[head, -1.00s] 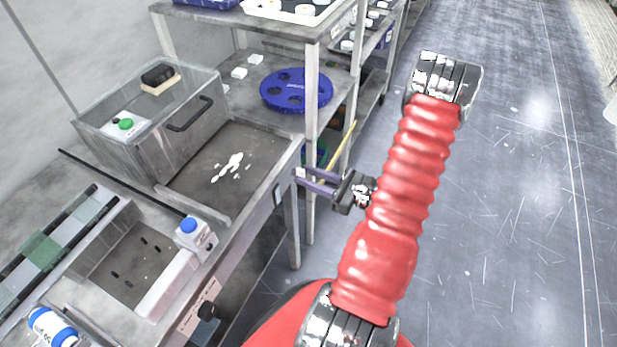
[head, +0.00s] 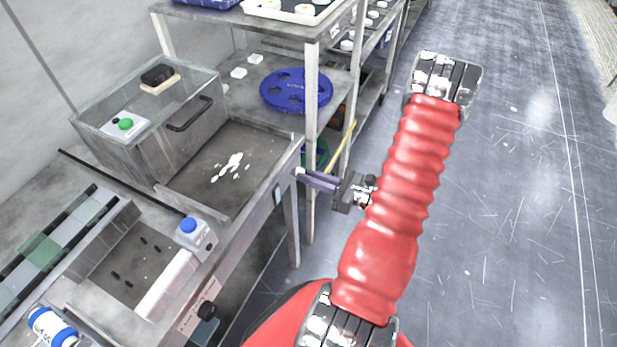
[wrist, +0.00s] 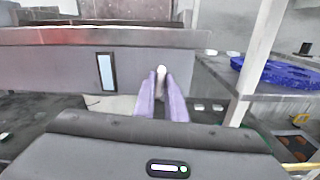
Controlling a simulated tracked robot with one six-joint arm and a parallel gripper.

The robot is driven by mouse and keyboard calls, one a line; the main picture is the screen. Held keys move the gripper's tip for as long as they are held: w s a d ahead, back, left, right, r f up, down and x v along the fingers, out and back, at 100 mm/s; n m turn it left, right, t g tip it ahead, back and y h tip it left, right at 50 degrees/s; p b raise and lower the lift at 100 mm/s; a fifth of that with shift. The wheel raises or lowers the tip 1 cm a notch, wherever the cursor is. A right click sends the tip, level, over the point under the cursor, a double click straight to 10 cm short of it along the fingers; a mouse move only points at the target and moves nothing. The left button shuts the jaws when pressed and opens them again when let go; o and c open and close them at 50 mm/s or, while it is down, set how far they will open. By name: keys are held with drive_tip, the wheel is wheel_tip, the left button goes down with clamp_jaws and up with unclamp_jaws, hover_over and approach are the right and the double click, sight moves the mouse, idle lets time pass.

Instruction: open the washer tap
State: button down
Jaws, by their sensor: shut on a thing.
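My gripper (head: 303,175) has dark jaws and long purple fingers. It reaches left toward the front right corner of the steel bench (head: 253,219). In the wrist view the purple fingers (wrist: 162,80) are close together on a small white piece (wrist: 161,71). This piece shows at the fingertips in the head view (head: 299,171). It stands in front of the bench's front face; how it is fixed is hidden. I cannot tell for sure that it is the washer tap's handle.
A shelf post (head: 311,130) stands just beyond the fingers, and a shelf holds a blue round plate (head: 296,91). The floor at right is clear.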

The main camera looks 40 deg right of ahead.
drive_tip(key=c, duration=1.8)
unclamp_jaws()
drive_tip(key=v, duration=1.3)
drive_tip(key=shift+s, duration=0.4)
drive_tip(key=shift+f, duration=0.1)
